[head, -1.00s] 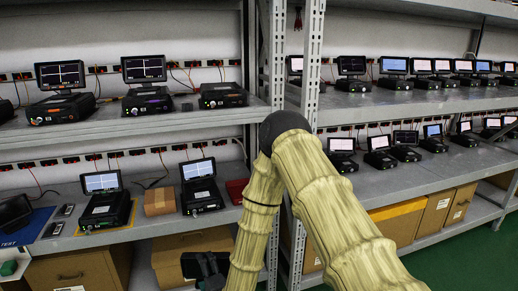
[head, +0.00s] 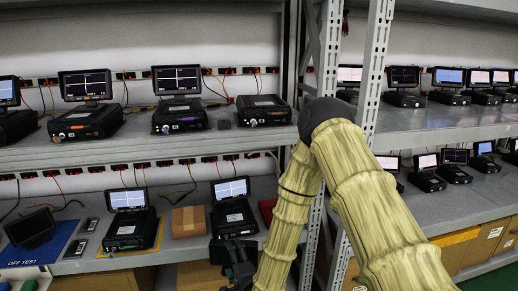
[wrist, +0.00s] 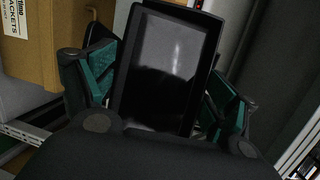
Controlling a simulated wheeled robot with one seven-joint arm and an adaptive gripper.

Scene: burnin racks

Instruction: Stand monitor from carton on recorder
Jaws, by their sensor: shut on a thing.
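My gripper (wrist: 165,95) is shut on a dark monitor (wrist: 168,70), seen in the wrist view with its blank screen facing the camera. Green-padded fingers stand on both sides of it. In the head view my gripper (head: 238,265) is low, in front of the lower shelf, and the monitor is hard to make out there. A recorder (head: 263,108) with no monitor on it sits at the right end of the upper left shelf, above my gripper. Brown cartons (head: 200,277) stand below the lower shelf, partly hidden by my gripper.
Recorders with lit monitors (head: 178,85) fill the upper shelf to the left. A rack post (head: 372,75) stands just right of my arm. A small brown box (head: 188,221) and a blue mat (head: 60,240) with a dark monitor lie on the lower shelf.

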